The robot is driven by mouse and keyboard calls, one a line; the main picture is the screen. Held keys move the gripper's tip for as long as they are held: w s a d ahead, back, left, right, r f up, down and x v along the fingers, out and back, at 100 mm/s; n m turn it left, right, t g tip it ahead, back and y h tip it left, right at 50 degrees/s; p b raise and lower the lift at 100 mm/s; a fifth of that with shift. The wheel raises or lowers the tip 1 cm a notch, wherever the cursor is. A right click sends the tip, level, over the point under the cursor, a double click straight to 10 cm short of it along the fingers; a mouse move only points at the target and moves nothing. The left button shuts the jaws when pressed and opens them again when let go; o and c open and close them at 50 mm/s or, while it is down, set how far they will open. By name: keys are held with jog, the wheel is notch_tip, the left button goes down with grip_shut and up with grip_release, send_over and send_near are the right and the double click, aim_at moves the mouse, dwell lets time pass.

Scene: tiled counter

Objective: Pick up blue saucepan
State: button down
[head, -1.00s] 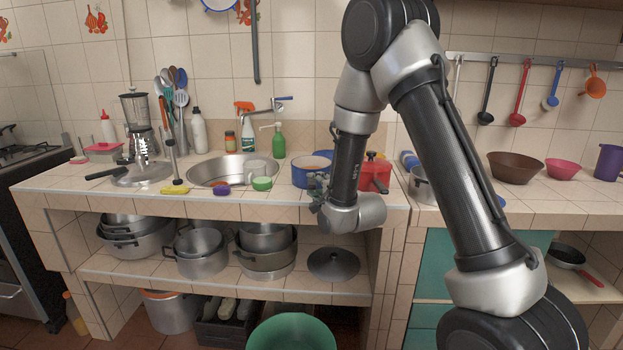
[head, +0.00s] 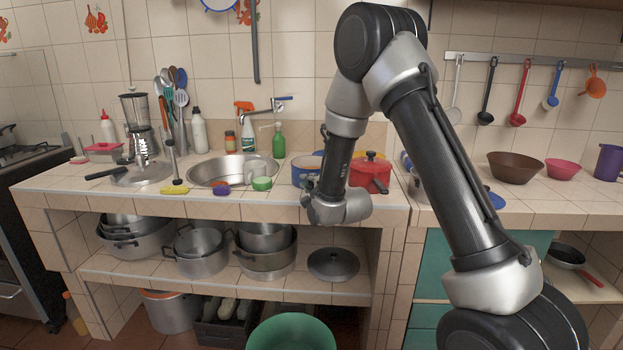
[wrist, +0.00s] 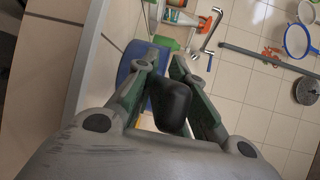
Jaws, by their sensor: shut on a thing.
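The blue saucepan (head: 300,178) stands on the tiled counter to the right of the sink, partly hidden by my arm in the head view. In the wrist view its blue side (wrist: 130,66) shows beyond and left of my fingers. My gripper (wrist: 164,64) is shut on a dark handle (wrist: 173,106), which sits between the two fingers and looks like the saucepan's. In the head view my wrist covers most of the gripper at the counter's front edge. I cannot see any gap under the saucepan.
A red pot (head: 372,174) stands close on the right of the saucepan. A green-and-white cup (head: 261,184) and the sink (head: 208,178) are to the left. Pots fill the shelf below.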

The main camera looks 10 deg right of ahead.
jog(key=shift+r, duration=0.1)
notch_tip(320, 180, up, 10)
jog(key=shift+r, duration=0.1)
jog(key=c, duration=2)
grip_release()
grip_shut()
